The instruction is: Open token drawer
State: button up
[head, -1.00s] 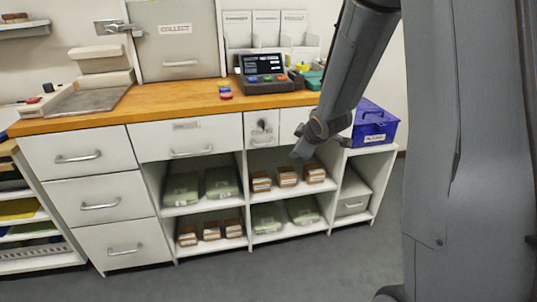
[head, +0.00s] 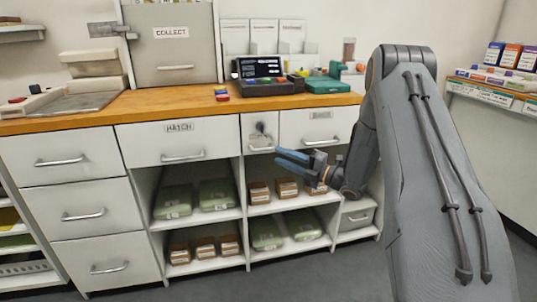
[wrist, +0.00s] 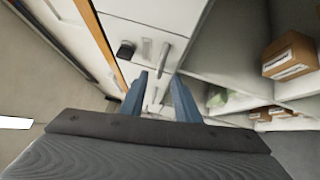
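The drawer row sits under the wooden counter top. A narrow drawer (head: 258,143) in the middle has a dark knob or lock (head: 261,128) and a bar handle (head: 261,149); it looks closed. The wide drawer to its right (head: 318,125) has a label too small to read. My gripper (head: 277,157) points left, with its blue fingers just in front of and below the narrow drawer. In the wrist view my gripper (wrist: 160,78) is open and empty, fingers apart. The dark knob (wrist: 126,49) and a handle (wrist: 163,58) lie beyond the fingertips, apart from them.
The wide drawer marked HATCH (head: 179,142) is on the left, closed. Open shelves below hold green packs (head: 218,193) and brown boxes (head: 259,192). A terminal (head: 262,77) and coloured tokens (head: 221,93) stand on the counter (head: 170,100). Floor in front is clear.

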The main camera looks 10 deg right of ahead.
send_near(253, 142)
jog(key=x, duration=0.3)
jog(key=shift+a+f, duration=0.1)
jog(key=shift+f, duration=0.5)
grip_shut()
